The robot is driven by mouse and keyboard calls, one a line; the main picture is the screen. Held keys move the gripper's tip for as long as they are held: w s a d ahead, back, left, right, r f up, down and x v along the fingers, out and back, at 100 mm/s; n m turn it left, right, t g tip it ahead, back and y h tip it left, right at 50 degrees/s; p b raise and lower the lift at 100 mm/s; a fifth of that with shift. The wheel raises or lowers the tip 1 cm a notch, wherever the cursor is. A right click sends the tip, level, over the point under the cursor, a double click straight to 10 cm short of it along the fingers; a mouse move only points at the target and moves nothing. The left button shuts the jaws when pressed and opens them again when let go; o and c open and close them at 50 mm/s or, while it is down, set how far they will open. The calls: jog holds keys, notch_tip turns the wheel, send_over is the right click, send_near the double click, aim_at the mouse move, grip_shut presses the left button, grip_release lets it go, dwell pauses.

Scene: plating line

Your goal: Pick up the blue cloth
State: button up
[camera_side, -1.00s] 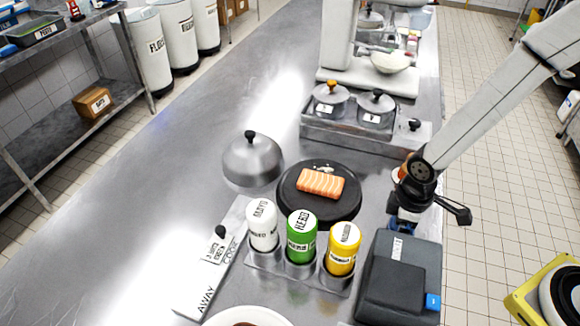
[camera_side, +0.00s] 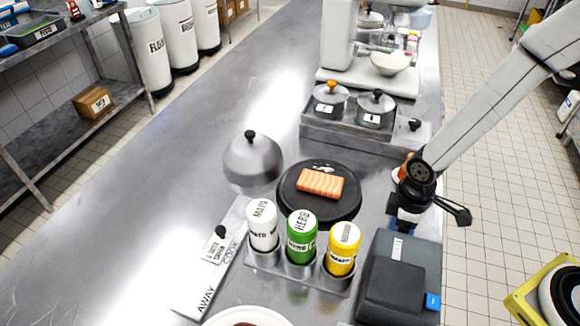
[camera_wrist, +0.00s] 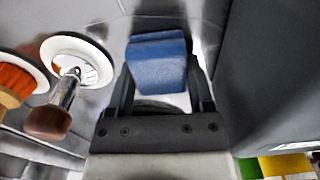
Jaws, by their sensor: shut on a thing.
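The blue cloth (camera_wrist: 158,65) is a folded blue block in the wrist view, held between the two dark fingers of my gripper (camera_wrist: 160,85). In the side view my gripper (camera_side: 404,216) points down at the right edge of the counter, behind the dark grey box. Only a small bit of blue shows beneath it there; the jaws hide the rest. I cannot tell whether the cloth is clear of the surface under it.
A dark grey box (camera_side: 393,285) stands close in front of my gripper. To the left are a black plate (camera_side: 288,205) with a salmon piece (camera_side: 320,183) and a rack of three bottles (camera_side: 300,272). A steel burner unit (camera_side: 345,133) stands behind.

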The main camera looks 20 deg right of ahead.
jog(key=shift+r, duration=0.15)
jog(key=shift+r, duration=4.9)
jog(key=o, duration=0.6)
jog(key=shift+c, duration=0.2)
jog(key=c, duration=0.4)
jog(key=shift+w+a+n, duration=0.15)
jog(key=shift+w+n, duration=0.35)
jog(key=shift+w, duration=0.2)
jog(key=shift+w+a+f+n, duration=0.1)
jog(key=shift+w+a+n, duration=0.45)
jog(key=shift+w+n, duration=2.5)
jog(key=shift+w+a+f+n, duration=0.1)
jog(key=shift+w+a+n, duration=0.5)
jog(key=shift+w+n, duration=2.35)
jog(key=shift+w+a+f+n, duration=0.1)
jog(key=shift+w+a+n, duration=0.45)
jog(key=shift+w+n, duration=2.5)
